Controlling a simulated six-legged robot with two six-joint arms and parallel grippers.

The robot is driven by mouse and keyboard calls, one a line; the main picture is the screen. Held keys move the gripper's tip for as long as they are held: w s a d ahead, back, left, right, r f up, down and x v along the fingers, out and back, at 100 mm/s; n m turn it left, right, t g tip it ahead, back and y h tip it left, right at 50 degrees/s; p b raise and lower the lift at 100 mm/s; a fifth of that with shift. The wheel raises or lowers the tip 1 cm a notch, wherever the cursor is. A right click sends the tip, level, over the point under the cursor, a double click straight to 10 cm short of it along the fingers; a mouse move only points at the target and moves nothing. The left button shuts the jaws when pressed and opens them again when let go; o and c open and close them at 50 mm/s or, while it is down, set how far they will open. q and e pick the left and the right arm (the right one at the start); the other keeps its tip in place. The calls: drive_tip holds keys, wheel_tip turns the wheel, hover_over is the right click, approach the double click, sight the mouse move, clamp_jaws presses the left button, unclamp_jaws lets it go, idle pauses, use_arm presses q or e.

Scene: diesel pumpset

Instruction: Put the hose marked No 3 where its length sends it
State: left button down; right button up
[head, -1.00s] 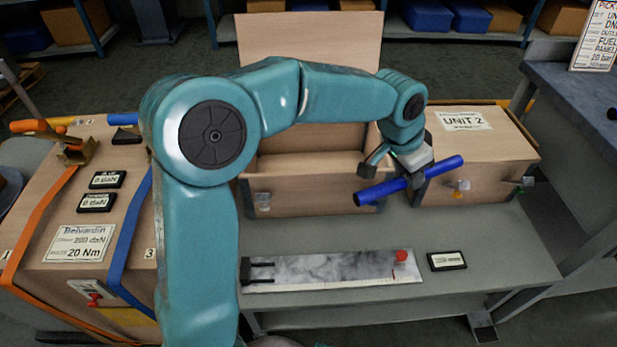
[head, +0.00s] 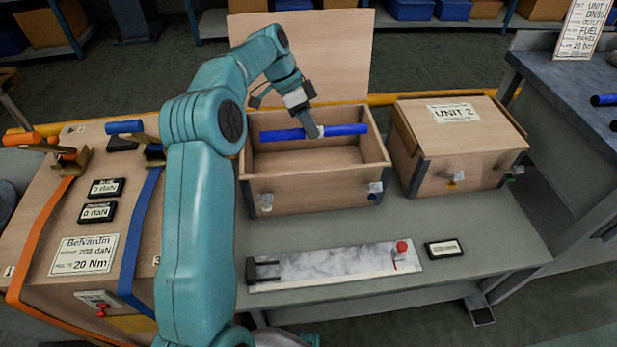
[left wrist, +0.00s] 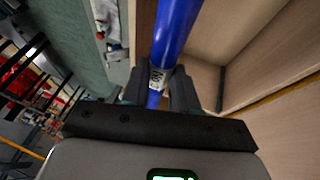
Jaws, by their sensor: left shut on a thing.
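The blue hose (head: 346,129) lies level, left to right, over the mouth of the open wooden box (head: 318,192). My left gripper (head: 314,128) is shut around its middle. In the left wrist view the hose (left wrist: 174,35) runs between the fingers (left wrist: 158,92), with a white label partly showing; its number is not readable. The open box's lid (head: 345,60) stands up behind it. A closed wooden box marked UNIT 2 (head: 455,150) stands to the right. The measuring board (head: 330,265), with a red knob (head: 402,247), lies empty in front. My right gripper is not in view.
A small dark display (head: 444,249) lies right of the board. A large crate with orange and blue straps (head: 72,235) stands at left. A dark-topped bench (head: 575,90) with a sign and blue pieces is at right. Bench space between board and boxes is clear.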

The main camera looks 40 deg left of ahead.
use_arm(q)
wheel_tip(320, 180, down, 19)
drive_tip(key=b, duration=0.4)
drive_tip(key=shift+r, duration=0.2)
drive_tip(key=shift+f+b, duration=0.55)
drive_tip(key=shift+f, duration=0.05)
drive_tip(key=c, duration=0.9)
unclamp_jaws()
drive_tip(key=shift+o, duration=0.2)
